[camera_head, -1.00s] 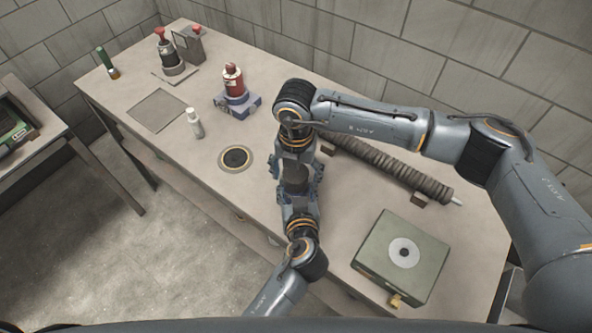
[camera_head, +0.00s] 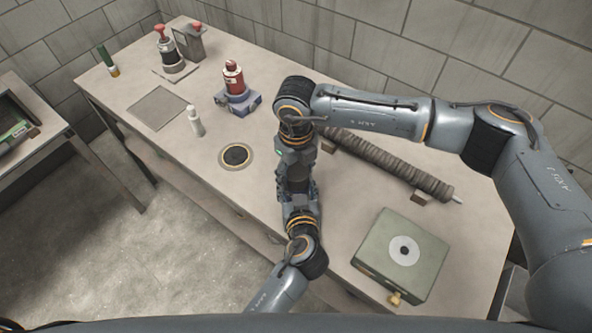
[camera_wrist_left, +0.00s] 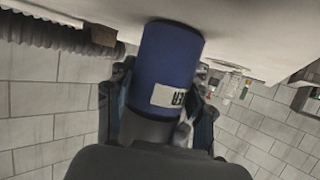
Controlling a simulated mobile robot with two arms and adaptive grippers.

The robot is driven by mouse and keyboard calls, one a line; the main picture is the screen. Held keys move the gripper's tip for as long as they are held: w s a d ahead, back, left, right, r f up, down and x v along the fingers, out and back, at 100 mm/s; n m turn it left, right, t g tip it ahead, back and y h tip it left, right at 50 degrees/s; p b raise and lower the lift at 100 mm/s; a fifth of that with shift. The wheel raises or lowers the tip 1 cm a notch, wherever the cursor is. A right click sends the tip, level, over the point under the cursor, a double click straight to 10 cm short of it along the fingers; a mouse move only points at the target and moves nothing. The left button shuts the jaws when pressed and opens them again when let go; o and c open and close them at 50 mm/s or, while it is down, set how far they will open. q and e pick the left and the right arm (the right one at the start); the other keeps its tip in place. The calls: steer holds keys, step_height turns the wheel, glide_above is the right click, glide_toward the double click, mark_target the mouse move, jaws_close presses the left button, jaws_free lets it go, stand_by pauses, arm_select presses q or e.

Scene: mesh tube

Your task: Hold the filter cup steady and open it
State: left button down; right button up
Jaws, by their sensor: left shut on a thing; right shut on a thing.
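The filter cup shows in the left wrist view as a blue cylinder (camera_wrist_left: 170,70) with a white label (camera_wrist_left: 175,97) and dark lettering ending in "ER". My left gripper (camera_wrist_left: 163,118) is shut on it, one finger on each side. In the head view my left gripper (camera_head: 299,192) reaches up from the bottom, and my right gripper (camera_head: 295,172) comes down from above at the same spot. The right gripper is shut on the cup. The two grippers hide most of the cup in the head view, so I cannot tell whether any part has separated.
A ribbed dark tube (camera_head: 390,163) lies on supports to the right. A green box (camera_head: 400,255) stands front right. A red bottle in a blue-grey holder (camera_head: 238,100), a white bottle (camera_head: 195,122) and a round dark disc (camera_head: 235,157) are to the left. The table (camera_head: 215,190) is bare at front left.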

steer(key=n, duration=0.4)
steer(key=shift+d, duration=0.1)
steer(key=n, duration=0.5)
steer(key=shift+n, duration=0.4)
steer(key=n, duration=0.3)
steer(key=shift+n, duration=0.4)
steer(key=n, duration=0.4)
steer(key=shift+n, duration=0.3)
steer(key=shift+r, duration=0.2)
steer(key=shift+r, duration=0.9)
steer(key=shift+r, duration=0.15)
